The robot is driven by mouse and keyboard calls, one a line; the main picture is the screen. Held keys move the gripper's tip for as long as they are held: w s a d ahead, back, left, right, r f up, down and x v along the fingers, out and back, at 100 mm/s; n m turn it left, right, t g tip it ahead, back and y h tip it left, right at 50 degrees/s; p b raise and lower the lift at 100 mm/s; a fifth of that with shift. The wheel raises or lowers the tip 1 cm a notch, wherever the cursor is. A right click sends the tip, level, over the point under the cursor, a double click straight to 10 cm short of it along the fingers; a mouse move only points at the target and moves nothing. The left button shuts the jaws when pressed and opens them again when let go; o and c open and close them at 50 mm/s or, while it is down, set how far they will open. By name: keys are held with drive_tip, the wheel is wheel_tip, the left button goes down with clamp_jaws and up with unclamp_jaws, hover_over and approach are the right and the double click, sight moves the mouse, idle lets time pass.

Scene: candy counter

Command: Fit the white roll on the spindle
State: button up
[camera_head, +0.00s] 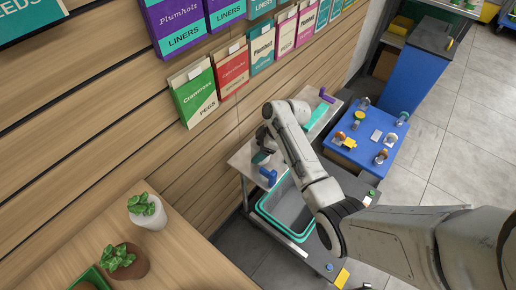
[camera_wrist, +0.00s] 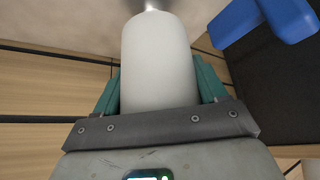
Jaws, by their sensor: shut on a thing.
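The white roll (camera_wrist: 158,48) fills the middle of the wrist view. My gripper (camera_wrist: 158,85) is shut on it, with one teal finger on each side of the roll. A shiny metal piece (camera_wrist: 151,5), which looks like the spindle, shows at the far end of the roll. I cannot tell whether the roll is around it or only in line with it. In the head view my gripper (camera_head: 262,157) is low over the light counter top beside the slatted wall, and my arm hides most of the roll and the spindle.
A blue object (camera_head: 268,176) stands close to my gripper, and it also shows in the wrist view (camera_wrist: 262,18). A grey bin with a teal rim (camera_head: 262,212) is below. A blue table (camera_head: 373,133) with several small items stands to the right.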

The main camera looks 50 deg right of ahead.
drive_tip(key=shift+f+b, duration=1.25)
drive_tip(key=shift+f, duration=0.4)
drive_tip(key=o, duration=1)
drive_tip(key=shift+o, duration=0.8)
drive_tip(key=shift+s, duration=0.1)
drive_tip(key=v, duration=1.1)
drive_tip(key=shift+p, duration=0.45)
